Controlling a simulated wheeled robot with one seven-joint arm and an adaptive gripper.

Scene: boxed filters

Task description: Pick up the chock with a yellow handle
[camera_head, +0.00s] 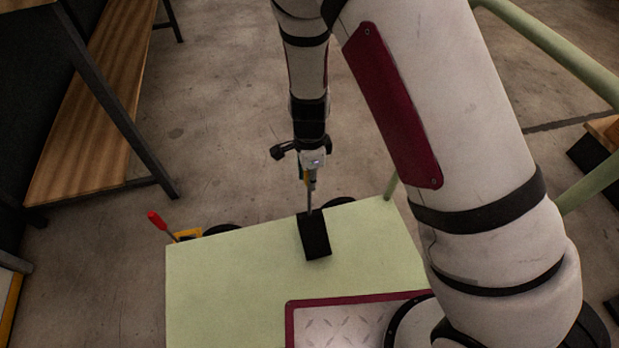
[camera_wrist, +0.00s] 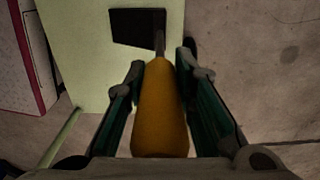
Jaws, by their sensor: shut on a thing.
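The chock is a black block (camera_head: 314,236) with a thin grey rod rising to a yellow handle (camera_head: 310,181). My gripper (camera_head: 311,170) is above the block, shut on the handle. In the wrist view the yellow handle (camera_wrist: 159,112) lies between the two green-sided fingers of my gripper (camera_wrist: 160,72), and the black block (camera_wrist: 135,27) shows beyond it over the pale green surface. I cannot tell whether the block touches that surface or hangs just above it. The fingers partly hide the handle in the head view.
The pale green platform (camera_head: 215,290) lies under the block. A red-handled tool (camera_head: 157,220) and a yellow bracket (camera_head: 187,235) show past its left far edge. A wooden bench (camera_head: 95,130) with a dark frame stands at left. The concrete floor (camera_head: 215,110) between is clear.

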